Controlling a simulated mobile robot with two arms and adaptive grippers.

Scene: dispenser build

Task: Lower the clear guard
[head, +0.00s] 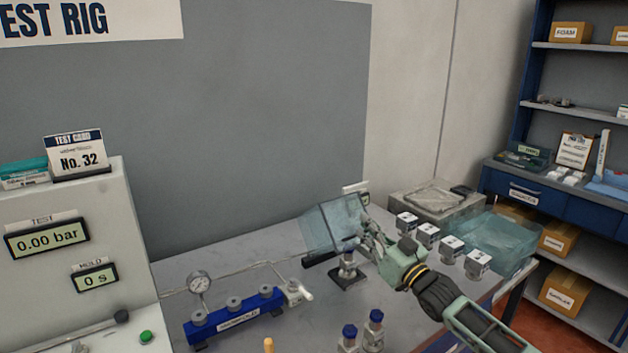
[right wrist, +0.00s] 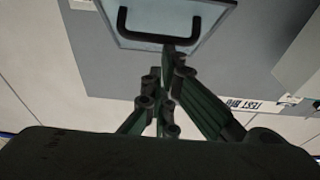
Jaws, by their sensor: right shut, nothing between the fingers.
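In the right wrist view the guard's panel (right wrist: 205,17) and handle (right wrist: 165,40) are just beyond the fingers. My right gripper (head: 366,232) is shut and empty at the guard's right side. It also shows in the right wrist view (right wrist: 170,65), its tips close to the handle; I cannot tell if they touch. My left gripper is out of view.
A blue manifold (head: 235,316) with a gauge (head: 199,283) stands left of the guard. Two blue-capped bottles (head: 374,330) stand in front. The display cabinet (head: 110,220) is at the left.

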